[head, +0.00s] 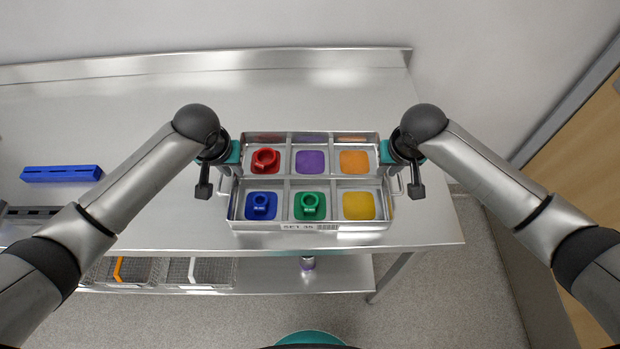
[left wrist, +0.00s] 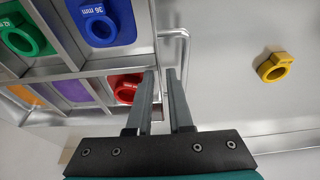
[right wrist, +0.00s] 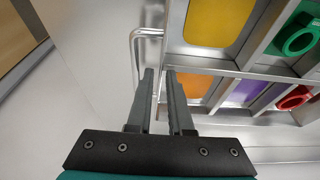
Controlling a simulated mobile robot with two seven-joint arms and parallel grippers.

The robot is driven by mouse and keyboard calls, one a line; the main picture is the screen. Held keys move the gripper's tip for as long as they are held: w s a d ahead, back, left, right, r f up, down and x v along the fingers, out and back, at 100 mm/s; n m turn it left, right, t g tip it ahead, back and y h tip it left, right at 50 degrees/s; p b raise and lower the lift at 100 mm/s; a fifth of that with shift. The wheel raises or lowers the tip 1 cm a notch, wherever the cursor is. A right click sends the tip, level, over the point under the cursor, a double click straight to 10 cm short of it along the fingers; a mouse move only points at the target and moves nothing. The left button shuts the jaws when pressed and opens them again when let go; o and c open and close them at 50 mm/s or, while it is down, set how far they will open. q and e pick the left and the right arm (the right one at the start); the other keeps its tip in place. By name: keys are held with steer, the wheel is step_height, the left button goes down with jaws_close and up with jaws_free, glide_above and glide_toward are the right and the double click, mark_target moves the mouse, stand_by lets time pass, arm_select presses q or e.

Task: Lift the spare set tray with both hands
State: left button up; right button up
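The spare set tray (head: 310,226) is a metal tray with six coloured compartments, flat on the steel table. A red ring piece (head: 265,160), a blue one (head: 261,205) and a green one (head: 310,205) sit in it. The purple, orange and yellow compartments are empty. A wire handle stands out from each end; the left one (left wrist: 186,50) and the right one (right wrist: 134,55) show in the wrist views. My left gripper (left wrist: 161,74) and right gripper (right wrist: 159,73) are at the tray's ends by the handles, fingers apart. I cannot tell whether they touch the handles.
A yellow ring piece (left wrist: 273,66) lies on the table left of the tray, hidden in the head view. A blue block (head: 61,174) lies at the far left. Wire baskets (head: 205,272) stand on the lower shelf. The table (head: 300,85) behind the tray is clear.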

arm_select(q)
steer(key=shift+f, duration=0.15)
arm_select(e)
steer(key=shift+f, duration=0.15)
arm_select(q)
steer(key=shift+c, duration=0.4)
arm_select(e)
steer(key=shift+c, duration=0.4)
arm_select(q)
jaws_close()
arm_select(e)
jaws_close()
arm_select(q)
steer(key=shift+w, duration=0.15)
arm_select(e)
steer(key=shift+w, duration=0.15)
